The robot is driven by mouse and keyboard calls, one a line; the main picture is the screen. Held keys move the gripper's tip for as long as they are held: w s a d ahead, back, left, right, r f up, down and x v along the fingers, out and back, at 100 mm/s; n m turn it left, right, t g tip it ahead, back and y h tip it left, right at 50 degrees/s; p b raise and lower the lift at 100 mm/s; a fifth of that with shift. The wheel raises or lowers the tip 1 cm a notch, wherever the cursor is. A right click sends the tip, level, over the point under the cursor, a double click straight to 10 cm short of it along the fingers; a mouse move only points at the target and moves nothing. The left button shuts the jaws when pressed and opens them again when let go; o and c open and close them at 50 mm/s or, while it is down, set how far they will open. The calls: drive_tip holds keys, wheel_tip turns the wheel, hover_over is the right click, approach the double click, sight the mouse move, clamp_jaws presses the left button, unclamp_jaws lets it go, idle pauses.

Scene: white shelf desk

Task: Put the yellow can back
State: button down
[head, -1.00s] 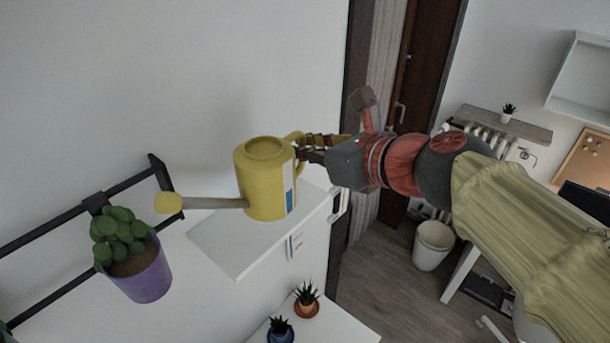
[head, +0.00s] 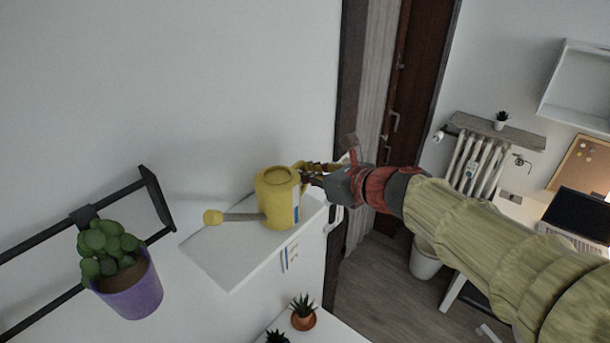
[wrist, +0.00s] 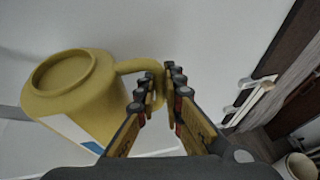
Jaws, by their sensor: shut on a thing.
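The yellow can is a watering can (head: 278,200) with a long spout pointing left and a blue and white label. It is upright at the white wall shelf (head: 225,257), over its right part; I cannot tell whether its base touches the shelf. My gripper (head: 310,173) is at the can's right side, shut on its handle. In the wrist view the can (wrist: 75,95) is at the left, and its handle runs between the two fingers of my gripper (wrist: 160,88). The fingertips hide part of the handle.
A purple pot with a green plant (head: 132,287) hangs on a black wall rail at the left. Small potted succulents (head: 303,312) stand on a lower white surface. A door, radiator (head: 475,165) and waste bin (head: 424,262) are at the right. The shelf's left part is bare.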

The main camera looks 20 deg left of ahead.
drive_tip(key=shift+s, duration=0.1)
drive_tip(key=shift+f, duration=0.15)
drive_tip(key=c, duration=1.9)
unclamp_jaws()
drive_tip(key=b+v, duration=0.1)
drive_tip(key=v, duration=1.1)
